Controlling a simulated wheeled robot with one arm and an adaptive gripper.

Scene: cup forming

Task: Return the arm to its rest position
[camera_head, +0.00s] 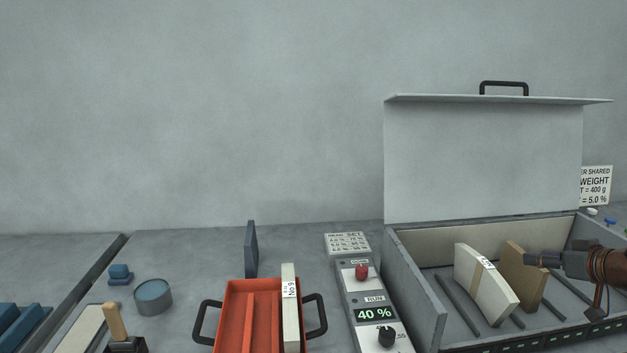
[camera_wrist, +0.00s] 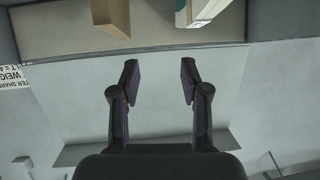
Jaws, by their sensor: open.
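My gripper (camera_head: 543,259) is at the far right of the head view, over the open grey box (camera_head: 415,285). In the wrist view my gripper (camera_wrist: 159,80) has its two fingers spread, with nothing between them. In the head view its fingertips overlap the right edge of a brown slab (camera_head: 524,275) standing in the box. I cannot tell from this view whether they touch it. A cream curved slab (camera_head: 482,280) with a white label leans left of the brown one. The rest of my arm is cut off by the right edge.
The box's raised lid (camera_head: 482,160) stands behind the gripper. A control unit (camera_head: 372,312) reading 40 % is left of the box. Further left are a red tray (camera_head: 235,315) holding an upright labelled slab (camera_head: 290,310), and a round tin (camera_head: 153,297). A sign (camera_head: 595,186) stands at right.

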